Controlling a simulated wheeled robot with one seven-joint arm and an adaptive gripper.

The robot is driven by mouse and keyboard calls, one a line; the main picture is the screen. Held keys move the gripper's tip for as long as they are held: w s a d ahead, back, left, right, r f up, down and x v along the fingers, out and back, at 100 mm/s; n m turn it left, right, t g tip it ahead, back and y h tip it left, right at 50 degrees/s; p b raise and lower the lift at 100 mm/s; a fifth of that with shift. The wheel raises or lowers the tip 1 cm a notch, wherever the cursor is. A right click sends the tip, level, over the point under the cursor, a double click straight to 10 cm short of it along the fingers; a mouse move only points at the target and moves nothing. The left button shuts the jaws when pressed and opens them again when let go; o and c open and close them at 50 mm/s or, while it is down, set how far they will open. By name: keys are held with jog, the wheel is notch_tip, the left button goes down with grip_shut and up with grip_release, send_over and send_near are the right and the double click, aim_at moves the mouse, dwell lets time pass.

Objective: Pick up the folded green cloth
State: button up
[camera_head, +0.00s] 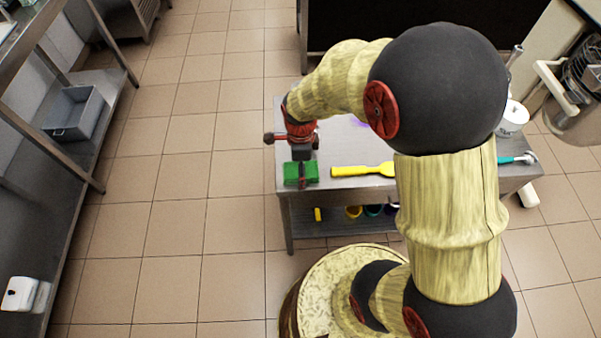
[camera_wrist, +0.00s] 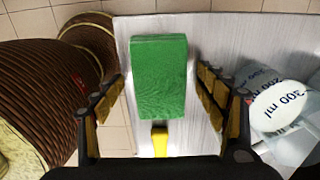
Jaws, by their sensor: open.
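The folded green cloth (camera_head: 309,172) lies flat on the left front corner of the metal table (camera_head: 345,188). In the wrist view the cloth (camera_wrist: 159,76) is a green rectangle in the upper middle, lying between the lines of the two fingers. My gripper (camera_head: 303,180) is above the cloth in the head view and hides part of it. In the wrist view my gripper (camera_wrist: 165,105) is open, with one finger on each side of the cloth and visible gaps to it. The exact height above the cloth is hard to tell.
A yellow spatula-like tool (camera_head: 362,171) lies right of the cloth. A white tub (camera_head: 512,118) and a teal-handled tool (camera_head: 517,159) are at the table's right. Small coloured containers (camera_head: 354,211) stand on the lower shelf. A grey bin (camera_head: 76,112) sits on the left shelving.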

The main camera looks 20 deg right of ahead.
jog(key=shift+r, duration=0.1)
jog(key=shift+c, duration=0.6)
jog(key=c, duration=1.1)
jog(key=shift+r, duration=0.55)
notch_tip(320, 180, up, 2)
jog(key=shift+r+p, duration=0.25)
jog(key=shift+p, duration=0.45)
jog(key=s+r, duration=0.1)
jog(key=s+d+r+p, duration=0.1)
jog(key=r, duration=0.1)
jog(key=s+d+r+p, duration=0.1)
jog(key=r, duration=0.1)
jog(key=shift+s+d+r, duration=0.2)
jog(key=shift+s, duration=0.2)
jog(key=s+d+r+p, duration=0.1)
jog(key=s, duration=0.1)
jog(key=s+d+r+p, duration=0.1)
jog(key=s+d, duration=0.1)
jog(key=s, duration=0.1)
jog(key=s+d+r+p, duration=0.1)
jog(key=s+d+r, duration=0.1)
jog(key=s, duration=0.1)
jog(key=shift+s, duration=0.1)
